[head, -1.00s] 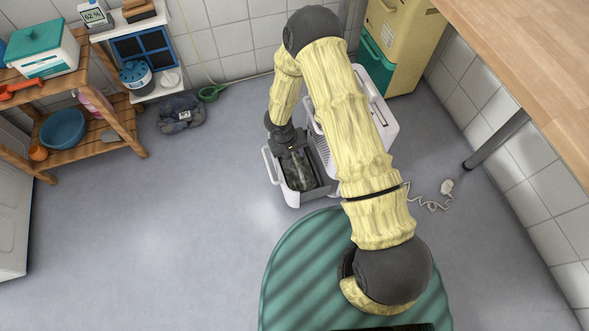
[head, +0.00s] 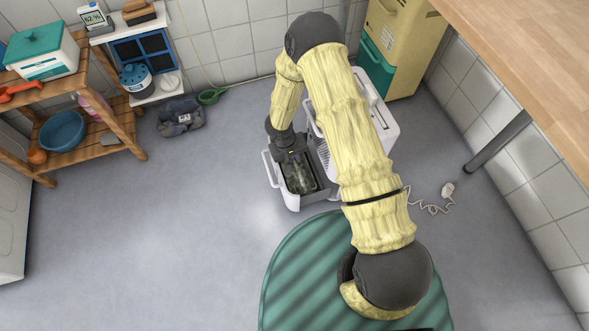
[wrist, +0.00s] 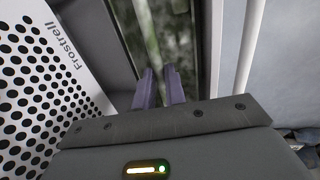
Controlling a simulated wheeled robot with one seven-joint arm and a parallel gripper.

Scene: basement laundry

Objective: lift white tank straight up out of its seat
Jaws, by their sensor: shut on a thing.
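The white tank (head: 287,196) sits at the near-left end of the white dehumidifier body (head: 383,118). It is open at the top, with murky dark green contents (head: 299,177) and a white bar along its left side. My gripper (head: 290,156) points down over the tank's far part. In the wrist view my gripper's two fingers (wrist: 160,87) are close together, shut on a part of the tank that they hide. The tank's white edge (wrist: 249,45) runs past on the right. I cannot tell how far the tank is clear of its seat.
The perforated "Frostrell" panel (wrist: 40,75) is close on the left of the gripper in the wrist view. A cable with a white plug (head: 447,190) lies to the right. The floor on the left is clear.

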